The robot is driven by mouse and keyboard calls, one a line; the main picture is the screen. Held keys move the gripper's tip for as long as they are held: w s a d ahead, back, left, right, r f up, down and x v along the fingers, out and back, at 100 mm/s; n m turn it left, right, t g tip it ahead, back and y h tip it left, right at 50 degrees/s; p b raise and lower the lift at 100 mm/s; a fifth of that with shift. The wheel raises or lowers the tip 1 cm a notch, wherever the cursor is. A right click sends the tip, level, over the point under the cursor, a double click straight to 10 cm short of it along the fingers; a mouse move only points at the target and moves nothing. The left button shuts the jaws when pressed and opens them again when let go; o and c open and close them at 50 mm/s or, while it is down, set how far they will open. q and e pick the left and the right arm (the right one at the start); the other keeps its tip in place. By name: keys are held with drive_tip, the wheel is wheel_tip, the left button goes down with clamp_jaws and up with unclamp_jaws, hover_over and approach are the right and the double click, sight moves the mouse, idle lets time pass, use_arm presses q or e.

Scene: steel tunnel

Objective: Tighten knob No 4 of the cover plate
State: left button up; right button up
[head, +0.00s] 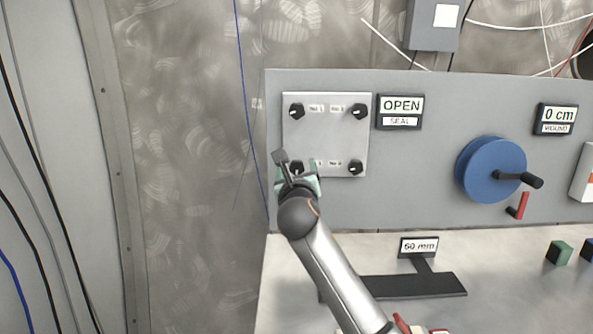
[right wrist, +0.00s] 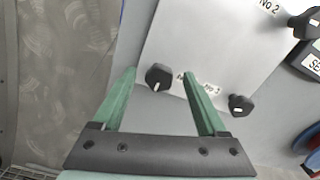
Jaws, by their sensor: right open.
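The grey cover plate (head: 327,134) is on the upright panel, with a black knob at each corner. Knob No 4 (head: 355,167) is at its lower right. It also shows in the right wrist view (right wrist: 240,104), right of my fingers and clear of them. My right gripper (head: 299,174) is open in front of the plate's lower left knob (head: 296,167). In the right wrist view that knob (right wrist: 158,77) appears between the green fingertips; I cannot tell whether they touch it. The lower labels are partly hidden or hard to read. My left gripper is not in view.
An OPEN SEAL sign (head: 400,112) is right of the plate. A blue wheel (head: 490,170) with a black handle stands farther right, under a 0 cm sign (head: 556,119). A 60 mm sign (head: 419,247) and a green block (head: 559,253) are on the bench below.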

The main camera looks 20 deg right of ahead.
clamp_jaws()
idle(0.6)
